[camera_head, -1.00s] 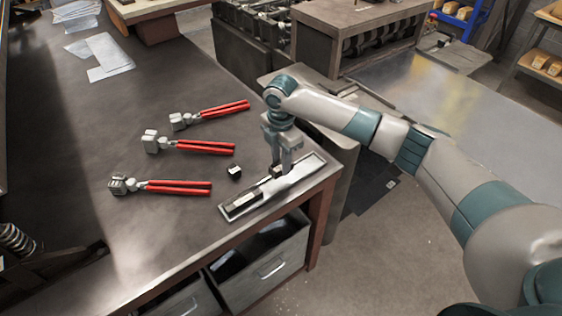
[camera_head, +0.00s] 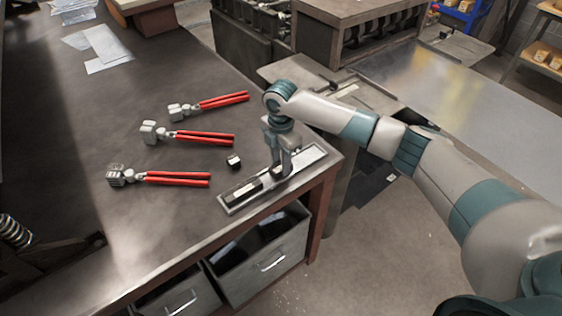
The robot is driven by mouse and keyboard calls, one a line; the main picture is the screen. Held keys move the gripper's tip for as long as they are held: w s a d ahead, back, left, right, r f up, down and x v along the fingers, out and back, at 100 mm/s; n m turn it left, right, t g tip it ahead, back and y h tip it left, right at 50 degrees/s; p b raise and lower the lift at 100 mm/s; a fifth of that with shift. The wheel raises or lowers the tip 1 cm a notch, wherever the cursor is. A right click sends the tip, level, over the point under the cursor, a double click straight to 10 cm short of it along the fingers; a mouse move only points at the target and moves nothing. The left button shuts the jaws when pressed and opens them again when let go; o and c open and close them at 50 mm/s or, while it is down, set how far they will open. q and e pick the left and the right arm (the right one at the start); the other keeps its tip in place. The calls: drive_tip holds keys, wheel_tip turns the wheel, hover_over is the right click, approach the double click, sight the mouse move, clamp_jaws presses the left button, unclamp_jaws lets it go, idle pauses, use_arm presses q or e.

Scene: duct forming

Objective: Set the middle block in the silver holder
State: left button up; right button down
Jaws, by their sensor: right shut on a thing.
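The silver holder (camera_head: 313,157) is a long shallow tray near the right front corner of the dark table. A dark block with a pale top (camera_head: 246,190) lies in its left part. My right gripper (camera_head: 280,172) points down over the holder's middle and is shut on a small dark block (camera_head: 271,177). This block is low in the holder, beside the block on the left; the fingers partly hide it, and I cannot tell whether it touches the floor. Another small black block with a light face (camera_head: 233,161) lies loose on the table behind the holder. My left gripper is not in view.
Several red-handled pliers-like tools (camera_head: 180,137) lie on the table left of the loose block. White sheets (camera_head: 102,48) lie at the far left. Drawers (camera_head: 262,262) are below the table's front edge. The holder's right end is bare.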

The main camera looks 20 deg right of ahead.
drive_tip(key=c, duration=1.3)
unclamp_jaws()
drive_tip(key=shift+r, duration=0.1)
drive_tip(key=shift+r, duration=0.55)
wheel_tip(320, 180, up, 16)
drive_tip(key=b, duration=0.4)
drive_tip(key=shift+r, duration=0.1)
drive_tip(key=shift+s, duration=0.1)
